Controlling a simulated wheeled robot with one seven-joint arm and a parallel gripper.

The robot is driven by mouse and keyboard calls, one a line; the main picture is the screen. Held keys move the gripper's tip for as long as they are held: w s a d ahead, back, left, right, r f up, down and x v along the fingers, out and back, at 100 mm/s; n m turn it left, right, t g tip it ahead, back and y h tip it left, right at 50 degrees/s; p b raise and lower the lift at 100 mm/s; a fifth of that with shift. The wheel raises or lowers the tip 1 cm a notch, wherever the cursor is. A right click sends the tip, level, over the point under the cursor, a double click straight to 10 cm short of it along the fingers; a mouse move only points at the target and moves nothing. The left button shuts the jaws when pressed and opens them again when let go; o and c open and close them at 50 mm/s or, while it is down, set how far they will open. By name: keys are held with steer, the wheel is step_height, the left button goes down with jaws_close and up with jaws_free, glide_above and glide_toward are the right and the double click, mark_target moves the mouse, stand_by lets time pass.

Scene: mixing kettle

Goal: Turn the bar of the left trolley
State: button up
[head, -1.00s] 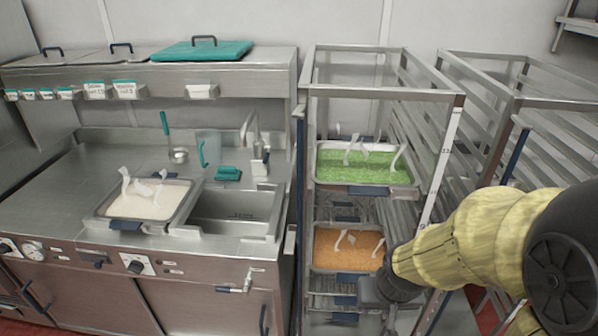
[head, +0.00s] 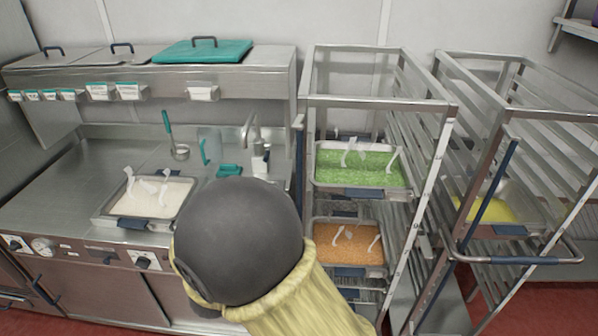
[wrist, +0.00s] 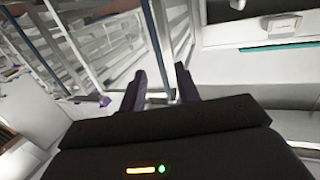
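The left trolley (head: 378,102) is a steel rack holding a tray of green food (head: 360,168) above a tray of orange food (head: 348,240). A dark blue upright bar (head: 300,165) runs along its left front edge; its lower part is hidden by my arm. My gripper is hidden behind my arm in the head view. In the wrist view my gripper (wrist: 163,88) is open, its two dark fingers apart. A dark blue bar (wrist: 42,45) slants at the upper left, outside the fingers.
The right trolley (head: 505,110) stands close by, with a blue bar (head: 495,185) and a yellow tray (head: 485,207). The steel counter (head: 60,170) with a white-filled tray (head: 150,197) and sink stands left of the left trolley. Red floor shows at the lower right.

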steer(key=shift+s+a+r+h, duration=0.25)
steer(key=shift+s+r+h, duration=0.3)
steer(key=shift+s, duration=0.25)
steer(key=p+x, duration=0.5)
steer(key=x, duration=1.2)
steer(key=shift+w+r+p, duration=0.2)
steer(key=shift+r+p, duration=0.05)
steer(key=shift+p, duration=0.15)
steer(key=shift+d, duration=0.1)
steer(key=shift+c, duration=0.4)
jaws_close()
